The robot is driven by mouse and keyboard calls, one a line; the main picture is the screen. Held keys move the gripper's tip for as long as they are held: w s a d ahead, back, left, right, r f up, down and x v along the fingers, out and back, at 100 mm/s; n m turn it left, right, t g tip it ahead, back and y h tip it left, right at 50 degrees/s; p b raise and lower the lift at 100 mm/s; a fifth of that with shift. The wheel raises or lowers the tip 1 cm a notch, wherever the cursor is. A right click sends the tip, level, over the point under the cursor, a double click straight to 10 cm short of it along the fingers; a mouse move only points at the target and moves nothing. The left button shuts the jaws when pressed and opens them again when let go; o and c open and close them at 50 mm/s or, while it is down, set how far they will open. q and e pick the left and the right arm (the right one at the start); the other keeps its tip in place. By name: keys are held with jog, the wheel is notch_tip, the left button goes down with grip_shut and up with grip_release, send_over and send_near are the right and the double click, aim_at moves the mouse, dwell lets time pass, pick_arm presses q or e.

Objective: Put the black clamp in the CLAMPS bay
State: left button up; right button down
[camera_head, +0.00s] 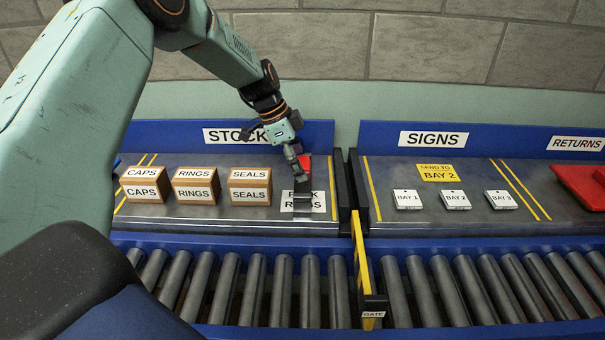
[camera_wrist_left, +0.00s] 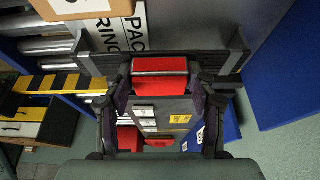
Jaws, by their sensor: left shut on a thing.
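My left gripper (camera_head: 304,184) is over the right end of the STOCK table, beside the "PACK RINGS" card (camera_head: 287,203). In the left wrist view its two fingers (camera_wrist_left: 163,90) are shut on a red block (camera_wrist_left: 160,66) with a dark grey band across it. Red also shows behind the gripper in the head view (camera_head: 306,161). I cannot make out a black clamp or a bay marked CLAMPS. My right gripper is not in view.
CAPS (camera_head: 146,185), RINGS (camera_head: 196,185) and SEALS (camera_head: 250,187) boxes stand left of the gripper. A dark divider (camera_head: 344,192) and yellow gate (camera_head: 363,255) separate STOCK from SIGNS. SIGNS holds bay cards (camera_head: 455,200). A roller conveyor (camera_head: 255,290) runs in front.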

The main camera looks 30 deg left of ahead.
pick_arm(q)
notch_tip(320, 180, up, 10)
jog(key=shift+f+p, duration=0.25)
jog(key=shift+p, duration=0.3)
jog(key=shift+f+b, duration=0.3)
jog(key=shift+b, duration=0.15)
